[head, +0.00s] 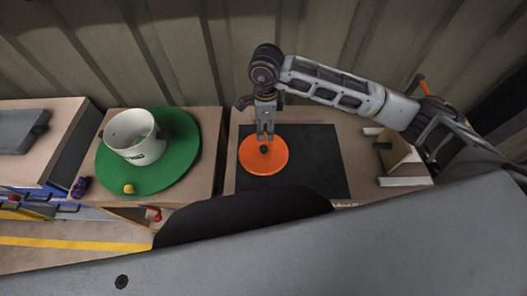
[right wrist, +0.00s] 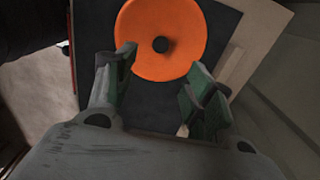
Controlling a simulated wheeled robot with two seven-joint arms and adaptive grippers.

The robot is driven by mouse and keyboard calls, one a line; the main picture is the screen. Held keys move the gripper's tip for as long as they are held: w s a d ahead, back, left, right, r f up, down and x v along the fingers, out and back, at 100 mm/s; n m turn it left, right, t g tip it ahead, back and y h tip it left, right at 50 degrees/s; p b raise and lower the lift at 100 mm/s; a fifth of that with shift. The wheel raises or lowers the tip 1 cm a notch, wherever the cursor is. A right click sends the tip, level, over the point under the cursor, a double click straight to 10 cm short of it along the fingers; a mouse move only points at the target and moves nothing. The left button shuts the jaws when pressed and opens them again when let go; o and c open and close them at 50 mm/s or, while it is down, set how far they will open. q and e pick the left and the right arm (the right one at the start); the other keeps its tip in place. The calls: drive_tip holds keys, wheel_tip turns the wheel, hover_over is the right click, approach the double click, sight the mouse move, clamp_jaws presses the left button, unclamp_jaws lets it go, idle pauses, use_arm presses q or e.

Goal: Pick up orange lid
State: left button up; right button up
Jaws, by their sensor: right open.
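The orange lid (head: 257,163) is a flat round disc with a dark knob at its centre. It lies on a black mat (head: 320,165) on the bench. My right gripper (head: 265,137) points down at the lid's far part, close to the knob in the head view. In the right wrist view the lid (right wrist: 140,50) shows beyond the fingers. The right gripper (right wrist: 158,75) is open, its green-padded fingers apart, with nothing held between them. Whether a fingertip touches the lid I cannot tell. My left gripper is not in view.
A white pot (head: 135,138) stands on a green round board (head: 180,165) to the left, with a small yellow thing (head: 128,189) near its edge. A wooden block-like holder (head: 399,155) stands right of the mat. The mat's right part is clear.

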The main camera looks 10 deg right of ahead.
sight(264, 148)
wheel_tip(264, 148, down, 8)
drive_tip(key=shift+f, duration=0.1)
idle(0.4)
drive_tip(key=shift+f, duration=0.1)
drive_tip(key=shift+a+f, duration=0.15)
drive_tip(key=shift+f, duration=1.15)
drive_tip(key=shift+a+f, duration=0.1)
drive_tip(key=shift+f, duration=1.15)
drive_tip(key=c, duration=1.2)
